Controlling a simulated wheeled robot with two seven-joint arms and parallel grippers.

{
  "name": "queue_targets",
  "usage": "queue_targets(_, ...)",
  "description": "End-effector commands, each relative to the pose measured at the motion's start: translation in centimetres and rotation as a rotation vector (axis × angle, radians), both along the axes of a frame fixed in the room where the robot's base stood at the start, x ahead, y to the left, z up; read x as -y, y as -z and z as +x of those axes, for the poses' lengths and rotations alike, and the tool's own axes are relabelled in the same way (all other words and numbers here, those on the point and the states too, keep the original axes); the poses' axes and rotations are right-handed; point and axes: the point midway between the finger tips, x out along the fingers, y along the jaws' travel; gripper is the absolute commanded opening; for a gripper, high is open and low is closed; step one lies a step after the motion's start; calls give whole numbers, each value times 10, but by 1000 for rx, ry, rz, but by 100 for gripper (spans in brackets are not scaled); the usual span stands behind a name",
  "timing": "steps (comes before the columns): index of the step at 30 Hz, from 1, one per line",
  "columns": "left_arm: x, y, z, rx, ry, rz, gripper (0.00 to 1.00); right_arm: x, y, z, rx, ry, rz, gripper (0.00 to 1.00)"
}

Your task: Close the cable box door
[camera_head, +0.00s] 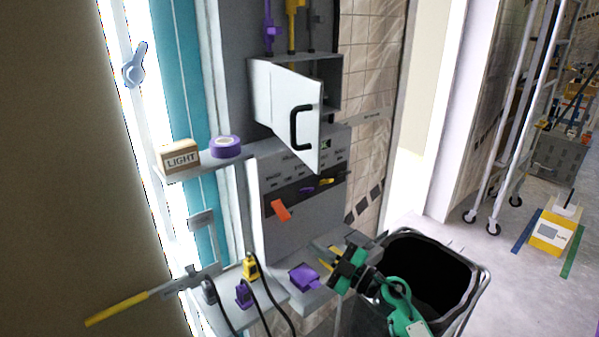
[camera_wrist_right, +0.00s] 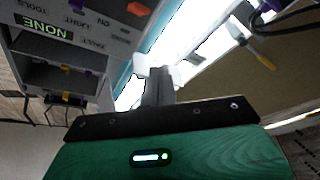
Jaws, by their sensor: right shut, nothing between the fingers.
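The cable box (camera_head: 330,84) is a grey open-fronted box high on the panel, with cables in purple, yellow and grey running into its top. Its white door (camera_head: 280,98) stands open, swung out toward me, with a black bar handle (camera_head: 294,128) on its face. My right gripper (camera_head: 324,254) is low, below the door and apart from it, near the panel's lower shelf. Its fingers are shut and empty, and they also show in the right wrist view (camera_wrist_right: 158,86). My left gripper is not in view.
A shelf holds a LIGHT box (camera_head: 180,158) and a purple tape roll (camera_head: 226,147). An orange flap (camera_head: 280,210) juts from the panel. A purple block (camera_head: 304,278) sits on the lower ledge. A black bin (camera_head: 440,268) stands beside my right arm. Space before the door looks clear.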

Motion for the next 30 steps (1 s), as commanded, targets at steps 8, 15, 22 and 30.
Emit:
queue_targets(8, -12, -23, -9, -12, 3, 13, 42, -38, -213, -82, 347, -130, -397, 0)
queue_targets(15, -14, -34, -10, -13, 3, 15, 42, -28, -300, -141, 464, 32, -623, 0)
queue_targets(22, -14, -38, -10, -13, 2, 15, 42, -21, -323, -157, 482, 118, -662, 0)
queue_targets(30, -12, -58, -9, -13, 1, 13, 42, -52, -327, -131, 478, 117, -661, 0)
